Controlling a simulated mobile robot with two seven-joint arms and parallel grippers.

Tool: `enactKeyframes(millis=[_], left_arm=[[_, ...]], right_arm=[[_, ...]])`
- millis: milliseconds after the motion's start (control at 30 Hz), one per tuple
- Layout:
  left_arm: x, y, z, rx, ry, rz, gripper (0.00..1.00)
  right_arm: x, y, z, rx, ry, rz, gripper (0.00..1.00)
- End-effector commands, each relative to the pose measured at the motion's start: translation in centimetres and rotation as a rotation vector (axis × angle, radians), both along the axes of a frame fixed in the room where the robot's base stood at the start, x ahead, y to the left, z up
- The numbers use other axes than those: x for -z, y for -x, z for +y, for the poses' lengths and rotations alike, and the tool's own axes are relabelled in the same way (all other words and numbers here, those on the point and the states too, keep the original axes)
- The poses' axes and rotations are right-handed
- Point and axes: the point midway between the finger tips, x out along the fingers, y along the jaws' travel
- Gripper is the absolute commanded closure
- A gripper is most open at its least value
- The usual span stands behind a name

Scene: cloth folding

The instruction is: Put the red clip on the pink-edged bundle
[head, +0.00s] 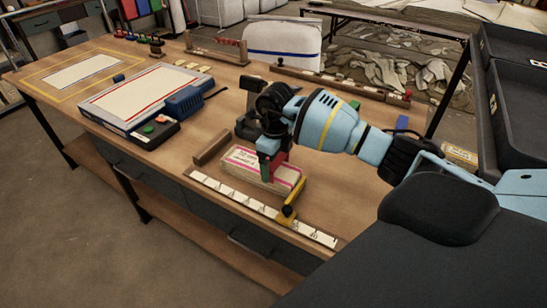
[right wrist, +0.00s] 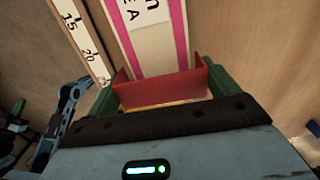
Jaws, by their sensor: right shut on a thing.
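The pink-edged bundle (head: 240,160) is a pale block of paper with pink stripes along its edges, lying flat on the bench beside the white ruler strip. It also fills the upper middle of the right wrist view (right wrist: 153,50), with printed letters on its top. My right gripper (head: 269,170) is over the bundle, pointing down. Its green fingers (right wrist: 160,88) are shut on the red clip (right wrist: 160,92), which also shows in the head view (head: 279,159). The clip's sides flank the bundle's near end in the wrist view; I cannot tell if they touch. My left gripper is not in view.
The white ruler strip (head: 240,199) runs along the bench's front edge, with a yellow stop (head: 288,214) close to the bundle. A brown wooden bar (head: 212,148) lies left of the bundle. A blue-framed tray (head: 135,95) and a button box (head: 155,133) stand further left.

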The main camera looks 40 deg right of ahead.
Motion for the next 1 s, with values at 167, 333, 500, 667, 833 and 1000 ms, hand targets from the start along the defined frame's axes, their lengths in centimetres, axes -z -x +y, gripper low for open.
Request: enactKeyframes(millis=[167,333,500,667,833,1000], left_arm=[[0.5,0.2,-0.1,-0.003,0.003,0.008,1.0],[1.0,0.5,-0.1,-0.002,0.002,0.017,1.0],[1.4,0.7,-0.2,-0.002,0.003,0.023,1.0],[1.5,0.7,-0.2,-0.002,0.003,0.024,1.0],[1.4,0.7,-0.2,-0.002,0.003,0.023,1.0],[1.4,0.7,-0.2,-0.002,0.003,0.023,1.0]], right_arm=[[1.3,0.0,0.0,0.0,0.0,0.001,0.2],[2.3,0.0,0.0,0.0,0.001,0.002,0.2],[3.0,0.0,0.0,0.0,0.0,0.001,0.2],[3.2,0.0,0.0,0.0,0.001,0.0,0.2],[3.1,0.0,0.0,0.0,0.0,-0.001,0.2],[3.1,0.0,0.0,0.0,0.0,-0.001,0.0]])
